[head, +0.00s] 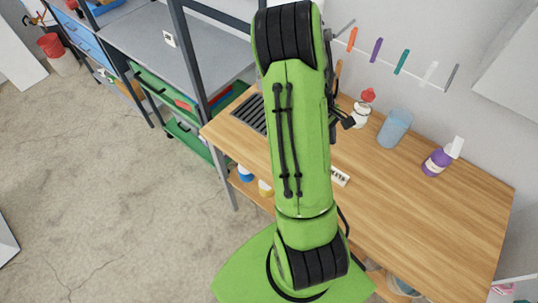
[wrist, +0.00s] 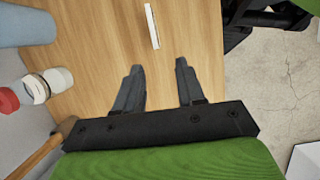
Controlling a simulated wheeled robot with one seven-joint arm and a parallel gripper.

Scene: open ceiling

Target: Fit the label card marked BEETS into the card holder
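The label card (head: 340,176) lies on the wooden worktop, a small white piece with dark letters; my arm covers its left part and only the end of the word, like "ETS", shows. In the wrist view a thin white strip (wrist: 152,26), likely this card, is ahead of my fingertips and apart from them. My gripper (wrist: 158,67) is open and empty above the worktop; in the head view my arm mostly hides it. I cannot clearly make out the card holder; a small white piece with a dark mark (head: 170,39) is on the grey bench.
A blue cup (head: 394,128), a white bottle with a red top (head: 361,108) and a purple bottle (head: 437,162) stand along the wall. A dark slotted grate (head: 250,113) is at the worktop's left. The front right of the worktop (head: 440,215) is clear.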

